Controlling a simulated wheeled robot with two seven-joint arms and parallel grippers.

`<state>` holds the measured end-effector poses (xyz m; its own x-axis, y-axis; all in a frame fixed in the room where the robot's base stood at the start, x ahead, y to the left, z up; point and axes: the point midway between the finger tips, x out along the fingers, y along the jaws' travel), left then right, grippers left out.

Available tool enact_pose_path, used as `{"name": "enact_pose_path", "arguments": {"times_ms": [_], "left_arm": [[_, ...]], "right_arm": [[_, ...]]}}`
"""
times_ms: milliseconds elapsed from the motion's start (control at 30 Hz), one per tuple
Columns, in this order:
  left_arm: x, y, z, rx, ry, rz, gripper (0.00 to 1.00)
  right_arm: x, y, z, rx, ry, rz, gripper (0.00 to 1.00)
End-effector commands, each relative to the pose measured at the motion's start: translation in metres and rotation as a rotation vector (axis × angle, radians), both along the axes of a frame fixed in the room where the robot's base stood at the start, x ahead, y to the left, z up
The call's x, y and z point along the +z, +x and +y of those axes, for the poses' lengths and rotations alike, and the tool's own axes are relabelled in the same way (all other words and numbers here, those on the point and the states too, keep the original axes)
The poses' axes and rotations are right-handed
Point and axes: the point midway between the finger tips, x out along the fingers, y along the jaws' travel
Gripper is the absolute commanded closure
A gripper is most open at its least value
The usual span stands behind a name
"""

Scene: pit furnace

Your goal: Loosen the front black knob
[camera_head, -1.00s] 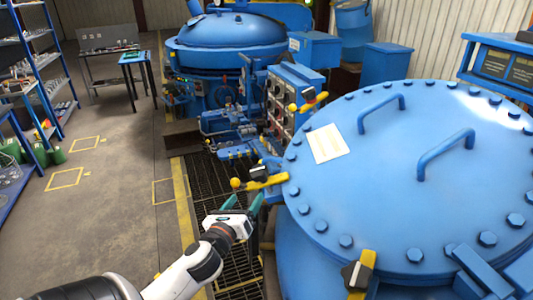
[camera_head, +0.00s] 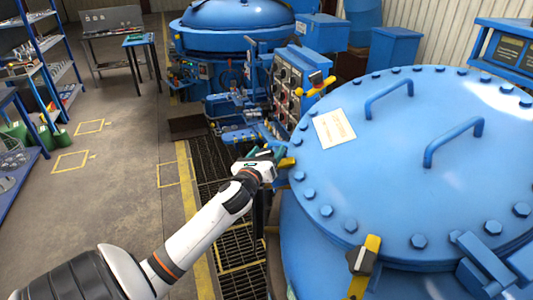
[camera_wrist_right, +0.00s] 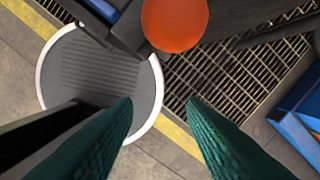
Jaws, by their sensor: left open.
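The large blue lid (camera_head: 400,170) on the right carries yellow clamps with black knobs on its rim. One black knob (camera_head: 361,260) sits on the yellow clamp (camera_head: 370,246) at the near edge. Another black knob (camera_head: 315,78) is on the far-left rim clamp. Between them, a third yellow clamp (camera_head: 287,162) shows only in part behind my left gripper (camera_head: 270,153), and its black knob is hidden. The left gripper is open at this clamp; contact cannot be told. My right gripper (camera_wrist_right: 160,108) shows in the right wrist view, fingers apart, with nothing between them.
A control panel (camera_head: 286,85) stands behind the lid's left edge. A second blue furnace (camera_head: 225,35) is at the back. Floor grating (camera_head: 237,245) runs beside the near furnace. Shelves (camera_head: 50,75) stand far left; the floor (camera_head: 130,180) between is clear.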

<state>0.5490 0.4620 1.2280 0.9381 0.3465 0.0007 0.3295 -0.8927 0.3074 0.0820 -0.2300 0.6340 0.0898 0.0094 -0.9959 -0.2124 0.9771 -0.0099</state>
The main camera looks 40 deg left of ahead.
Motion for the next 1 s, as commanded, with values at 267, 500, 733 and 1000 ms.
{"name": "enact_pose_path", "arguments": {"times_ms": [267,500,733,1000], "left_arm": [[0.0,0.0001,0.0,0.0,0.0,0.0,0.41],[0.0,0.0,0.0,0.0,-0.001,0.0,0.76],[0.0,0.0,0.0001,0.022,-0.01,0.004,0.76],[0.0005,-0.0004,0.001,0.148,-0.057,0.028,0.76]], "right_arm": [[0.0001,0.0007,-0.0011,0.0,-0.002,-0.001,0.62],[0.0002,0.0011,-0.0047,0.0,-0.006,-0.002,0.62],[0.0002,0.0015,-0.0067,0.001,-0.008,-0.003,0.62],[0.0002,0.0016,-0.0068,0.0,-0.009,-0.003,0.62]]}}
